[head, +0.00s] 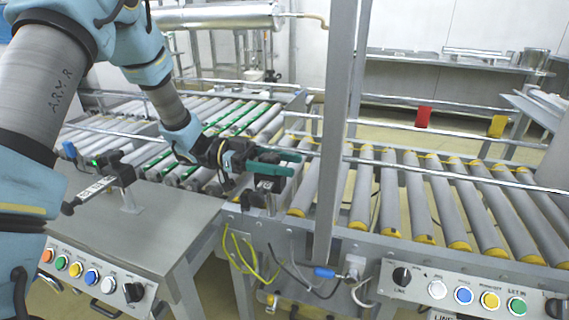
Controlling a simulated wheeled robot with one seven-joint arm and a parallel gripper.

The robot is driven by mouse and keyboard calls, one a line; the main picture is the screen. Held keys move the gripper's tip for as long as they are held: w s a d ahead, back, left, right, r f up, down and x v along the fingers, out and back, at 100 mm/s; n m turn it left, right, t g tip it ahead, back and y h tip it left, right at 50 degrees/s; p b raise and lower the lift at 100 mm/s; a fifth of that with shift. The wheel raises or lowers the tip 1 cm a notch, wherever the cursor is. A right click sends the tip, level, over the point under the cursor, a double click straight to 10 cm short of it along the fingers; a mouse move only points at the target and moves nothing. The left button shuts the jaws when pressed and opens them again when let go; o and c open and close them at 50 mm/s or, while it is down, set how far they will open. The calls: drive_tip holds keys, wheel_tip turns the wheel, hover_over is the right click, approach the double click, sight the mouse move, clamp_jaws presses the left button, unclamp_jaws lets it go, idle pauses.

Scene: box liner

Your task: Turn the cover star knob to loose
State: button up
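My gripper (290,163) is at the rail between the steel table and the roller conveyor. Its two teal fingers point right, with a narrow dark gap between them. They are just above a dark block-like fitting (268,186) on the conveyor's near edge. I cannot make out the cover star knob; the fingers may hide it. I cannot tell whether the fingers touch or hold anything.
A black device with a green light (112,165) stands on the steel table (150,225). A grey upright post (335,130) rises just right of my gripper. Control panels with coloured buttons (465,295) line the front. Loose cables (245,255) hang below the fitting.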

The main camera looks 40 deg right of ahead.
clamp_jaws()
